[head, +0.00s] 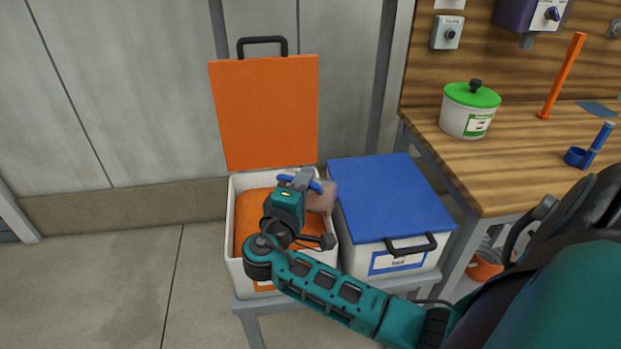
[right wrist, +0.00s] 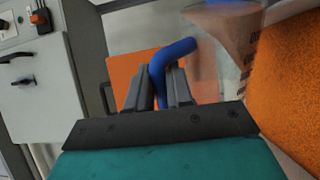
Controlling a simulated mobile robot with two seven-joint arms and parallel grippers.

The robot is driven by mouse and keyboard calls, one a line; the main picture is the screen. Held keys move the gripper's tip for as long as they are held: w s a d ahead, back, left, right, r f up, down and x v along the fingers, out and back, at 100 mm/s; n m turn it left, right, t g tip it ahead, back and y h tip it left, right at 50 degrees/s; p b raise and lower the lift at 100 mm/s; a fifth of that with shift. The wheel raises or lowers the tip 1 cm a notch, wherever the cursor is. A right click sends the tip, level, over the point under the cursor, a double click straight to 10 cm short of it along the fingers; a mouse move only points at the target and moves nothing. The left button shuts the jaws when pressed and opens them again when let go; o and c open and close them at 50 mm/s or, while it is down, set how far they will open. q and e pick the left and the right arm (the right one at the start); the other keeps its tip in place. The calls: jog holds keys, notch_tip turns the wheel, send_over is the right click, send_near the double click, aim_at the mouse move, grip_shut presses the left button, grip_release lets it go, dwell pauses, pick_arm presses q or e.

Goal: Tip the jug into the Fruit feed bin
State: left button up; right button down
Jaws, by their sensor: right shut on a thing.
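The open bin with a raised orange lid (head: 265,112) has white walls (head: 235,262) and holds orange feed (head: 252,208). Its front label is mostly behind my arm and unreadable. My right gripper (head: 303,181) is over this bin, shut on the blue handle (right wrist: 172,58) of the jug. The clear jug (head: 323,198) hangs over the bin's right side and looks brownish. In the right wrist view the jug (right wrist: 228,35) is beside the orange feed, partly cut off by the frame. I cannot tell its exact tilt or whether anything pours. My left gripper is not in view.
A shut bin with a blue lid (head: 385,195) stands close on the right, on the same stand. A wooden bench (head: 500,165) holds a green-lidded pot (head: 468,110), a blue scoop (head: 590,147) and an orange post (head: 563,77). The floor at left is clear.

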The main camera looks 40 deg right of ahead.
aim_at(288, 176)
jog(key=shift+w+a+r+n+p, duration=0.3)
jog(key=shift+w+n+p, duration=0.2)
jog(key=shift+n+p, duration=0.05)
jog(key=shift+w+a+r+n+p, duration=0.25)
jog(key=shift+w+n+p, duration=0.3)
jog(key=shift+n, duration=0.05)
jog(key=shift+w+a+r+n+p, duration=0.3)
jog(key=shift+w+n+p, duration=0.2)
jog(key=shift+n+p, duration=0.05)
jog(key=shift+w+a+r+n+p, duration=0.1)
jog(key=shift+w+a+n+p, duration=0.25)
jog(key=shift+w+n, duration=0.3)
jog(key=shift+w+a+r+n, duration=0.1)
jog(key=shift+w+a+n, duration=0.2)
jog(key=shift+w+n, duration=0.2)
jog(key=w+n, duration=0.1)
jog(key=w+a+n, duration=0.1)
jog(key=n, duration=0.1)
jog(key=w+a+n, duration=0.1)
jog(key=w, duration=0.1)
jog(key=shift+w+a+f+n, duration=0.1)
jog(key=shift+a+f+n, duration=0.1)
jog(key=shift+f+n, duration=0.1)
dwell(1.0)
